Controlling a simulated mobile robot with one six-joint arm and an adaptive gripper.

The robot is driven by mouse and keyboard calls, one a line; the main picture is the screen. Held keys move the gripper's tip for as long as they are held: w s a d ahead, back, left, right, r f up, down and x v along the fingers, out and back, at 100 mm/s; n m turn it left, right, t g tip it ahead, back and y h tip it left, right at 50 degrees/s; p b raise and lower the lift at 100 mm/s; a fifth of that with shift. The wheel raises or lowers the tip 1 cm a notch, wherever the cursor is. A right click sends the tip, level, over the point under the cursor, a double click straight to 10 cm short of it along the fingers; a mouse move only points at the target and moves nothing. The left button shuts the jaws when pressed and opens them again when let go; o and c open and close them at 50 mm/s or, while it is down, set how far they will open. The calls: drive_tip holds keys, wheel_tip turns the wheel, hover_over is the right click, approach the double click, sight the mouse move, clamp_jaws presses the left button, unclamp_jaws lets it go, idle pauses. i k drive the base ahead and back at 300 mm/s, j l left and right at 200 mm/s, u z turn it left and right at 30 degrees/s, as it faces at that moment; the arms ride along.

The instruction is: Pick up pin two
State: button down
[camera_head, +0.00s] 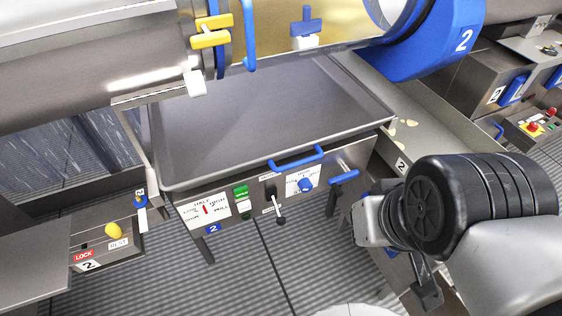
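No piece in view is plainly marked as pin two, and I cannot tell for certain which it is. A small blue pin-like piece (137,207) hangs by a sideways "2" label at the left corner of the tray frame. A blue T-shaped handle (343,177) sticks out at the frame's right front. Another blue T-shaped piece (306,27) stands on the drum. My arm reaches in from the lower right, its end near the right front of the frame. My gripper (427,284) shows only in part below the wrist, apart from these pieces; its fingers are mostly hidden.
A grey tray (180,178) with a blue handle (297,158) sits under the drum (85,75). A control panel (240,200) with switches fronts it. A lock box (105,240) with a yellow knob (113,230) stands left. The striped floor (290,265) in front is open.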

sight(111, 229)
drive_tip(key=u, duration=1.9)
